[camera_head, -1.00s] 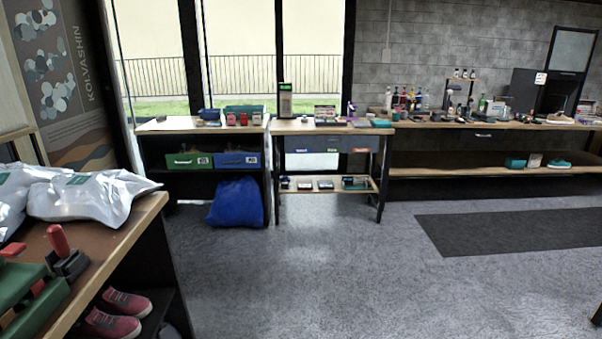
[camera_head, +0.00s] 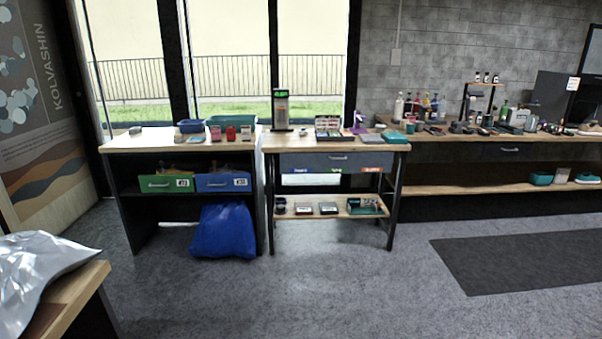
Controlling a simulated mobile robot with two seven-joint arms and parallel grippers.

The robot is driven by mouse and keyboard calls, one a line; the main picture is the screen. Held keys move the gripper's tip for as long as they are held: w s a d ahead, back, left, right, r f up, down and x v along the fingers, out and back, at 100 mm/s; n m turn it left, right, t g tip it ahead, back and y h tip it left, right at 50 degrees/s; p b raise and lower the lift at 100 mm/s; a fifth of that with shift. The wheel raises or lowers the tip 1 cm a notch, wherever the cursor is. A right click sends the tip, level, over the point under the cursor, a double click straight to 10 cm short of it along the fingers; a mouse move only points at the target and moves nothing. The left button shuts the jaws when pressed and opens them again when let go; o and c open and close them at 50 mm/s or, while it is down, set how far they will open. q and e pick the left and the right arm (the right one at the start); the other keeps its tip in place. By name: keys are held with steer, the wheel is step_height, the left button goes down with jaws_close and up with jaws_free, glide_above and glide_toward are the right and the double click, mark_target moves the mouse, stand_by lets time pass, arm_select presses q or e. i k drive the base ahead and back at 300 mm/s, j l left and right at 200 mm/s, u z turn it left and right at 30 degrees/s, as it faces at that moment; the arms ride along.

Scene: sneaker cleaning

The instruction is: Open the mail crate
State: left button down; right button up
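Two crate-like bins sit side by side on the shelf of the left black cabinet: a green bin (camera_head: 165,183) with a handle and a small label, and a blue bin (camera_head: 222,182) with a handle and a small label. The labels are too small to read, so I cannot tell which one is the mail crate. Their tops are partly shadowed by the tabletop above. Neither of my grippers is in view.
A blue sack (camera_head: 224,231) lies below the bins. A workbench (camera_head: 283,142) with a drawer stands to their right. A counter with a silver bag (camera_head: 40,268) is at the near left. The grey floor (camera_head: 330,295) ahead is clear, with a dark mat (camera_head: 520,262) at right.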

mark_target(359, 162)
steer(key=i+l, duration=0.1)
steer(key=i, duration=1.2)
steer(key=i+u, duration=0.1)
steer(key=i, duration=1.2)
steer(key=i+l+u, duration=0.2)
steer(key=i, duration=0.2)
steer(key=i+l+u, duration=0.15)
steer(key=i, duration=0.2)
